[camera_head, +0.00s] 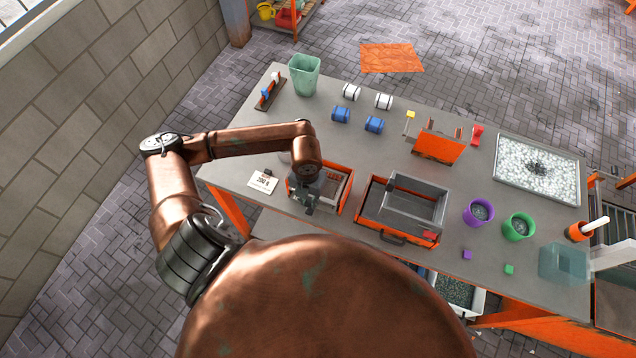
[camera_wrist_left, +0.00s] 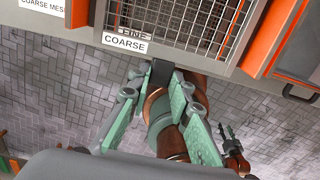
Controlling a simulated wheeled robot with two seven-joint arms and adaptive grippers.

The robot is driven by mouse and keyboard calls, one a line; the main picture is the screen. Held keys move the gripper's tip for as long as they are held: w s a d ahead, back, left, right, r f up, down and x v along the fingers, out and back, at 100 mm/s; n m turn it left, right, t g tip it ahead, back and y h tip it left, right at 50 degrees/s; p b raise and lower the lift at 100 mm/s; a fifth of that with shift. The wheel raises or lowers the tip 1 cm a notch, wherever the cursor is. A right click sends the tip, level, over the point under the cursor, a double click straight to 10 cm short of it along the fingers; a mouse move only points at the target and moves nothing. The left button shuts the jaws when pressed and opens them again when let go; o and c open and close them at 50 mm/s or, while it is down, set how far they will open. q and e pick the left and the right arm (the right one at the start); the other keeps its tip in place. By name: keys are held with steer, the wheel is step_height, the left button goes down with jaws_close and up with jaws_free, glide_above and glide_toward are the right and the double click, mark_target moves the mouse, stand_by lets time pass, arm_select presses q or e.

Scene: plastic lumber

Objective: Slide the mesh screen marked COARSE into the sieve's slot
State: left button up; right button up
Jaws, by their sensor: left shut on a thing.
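The COARSE mesh screen (camera_wrist_left: 187,22) shows in the left wrist view with its white COARSE label at its near edge. A FINE label shows partly just behind that label. My left gripper (camera_wrist_left: 160,76) is shut on the dark tab at the screen's near edge; in the head view the gripper (camera_head: 309,204) is at the near end of the orange-sided screen tray (camera_head: 346,193). The sieve (camera_head: 441,206), a grey open box on an orange base, stands to the right of that tray. My right gripper (camera_wrist_left: 229,133) is small and low in the left wrist view, apart from the screens.
A printed card (camera_head: 263,181) lies left of the tray. Purple (camera_head: 478,212) and green (camera_head: 519,227) cups stand right of the sieve. A white-filled tray (camera_head: 538,170) and an orange rack (camera_head: 438,146) are farther back. The table's near edge is close to the screen tray.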

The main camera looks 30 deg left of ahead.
steer(key=shift+w, duration=0.85)
